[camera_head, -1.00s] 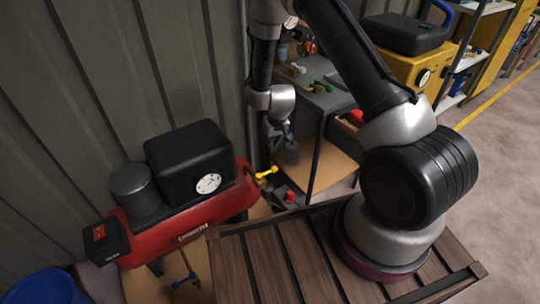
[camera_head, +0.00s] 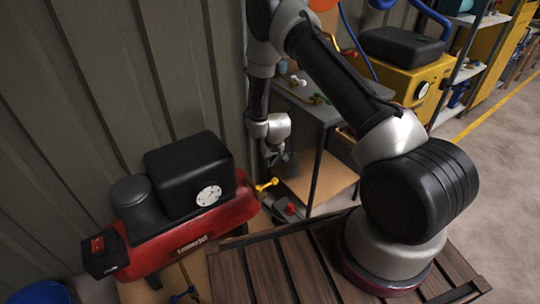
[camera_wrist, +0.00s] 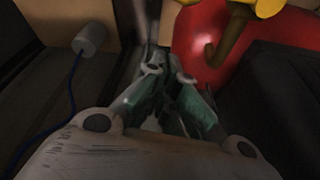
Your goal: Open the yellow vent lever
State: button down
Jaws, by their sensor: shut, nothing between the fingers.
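The yellow vent lever (camera_head: 267,185) sticks out from the right end of the red compressor tank (camera_head: 200,226). In the wrist view its yellow part (camera_wrist: 262,8) shows at the top right, cut off by the frame, beside the red tank end (camera_wrist: 196,50). My gripper (camera_head: 279,158) hangs above and slightly right of the lever in the head view. In the wrist view my gripper (camera_wrist: 164,78) is shut and empty. Its fingers are left of and apart from the lever. The tips look dim, and the exact gap is hard to tell.
A black motor housing (camera_head: 183,165) with a white dial tops the tank. A grey shelf unit (camera_head: 318,108) with small items stands behind my arm. A red knob (camera_head: 290,208) sits low at its left. A yellow machine (camera_head: 415,78) stands farther right. Bare floor (camera_head: 515,150) lies right.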

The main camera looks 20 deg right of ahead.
aim_at(268, 184)
jog(key=s+f, duration=0.3)
jog(key=shift+d, duration=0.15)
